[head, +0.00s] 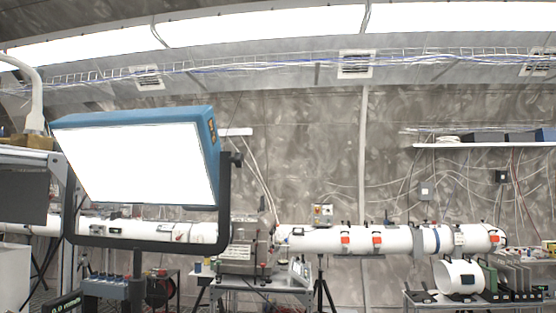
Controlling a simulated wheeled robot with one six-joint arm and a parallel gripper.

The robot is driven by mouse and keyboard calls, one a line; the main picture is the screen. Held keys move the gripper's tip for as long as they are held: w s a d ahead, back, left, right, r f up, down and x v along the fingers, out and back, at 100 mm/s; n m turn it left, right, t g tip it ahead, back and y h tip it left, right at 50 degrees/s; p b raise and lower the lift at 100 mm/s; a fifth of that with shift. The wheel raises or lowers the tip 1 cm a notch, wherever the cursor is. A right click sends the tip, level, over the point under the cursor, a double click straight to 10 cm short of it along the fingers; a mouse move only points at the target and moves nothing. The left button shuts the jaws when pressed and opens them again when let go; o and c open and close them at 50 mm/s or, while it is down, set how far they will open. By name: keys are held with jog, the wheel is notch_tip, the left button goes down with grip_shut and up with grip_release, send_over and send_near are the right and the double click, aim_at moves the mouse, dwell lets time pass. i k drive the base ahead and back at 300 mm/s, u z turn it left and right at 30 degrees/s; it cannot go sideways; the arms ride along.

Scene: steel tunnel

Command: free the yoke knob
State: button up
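A blue-cased light panel (140,160) with a bright white face stands at the left, tilted in a dark U-shaped yoke (224,205). The yoke is carried on a dark post (137,265). A small dark yoke knob (237,158) sticks out at the right side of the yoke, near its upper end. It is too small to tell how tight it is. The panel's left pivot is not clearly seen. My gripper is not in view.
Behind the panel a long white pipe (340,240) with red fittings runs across. A grey metal box (245,247) stands on a table right of the yoke. A table with equipment (470,297) is at the right. A white curved tube (28,80) shows upper left.

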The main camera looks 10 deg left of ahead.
aim_at(238, 160)
jog(key=z, duration=0.1)
jog(key=i, duration=0.95)
jog(key=u, duration=2.05)
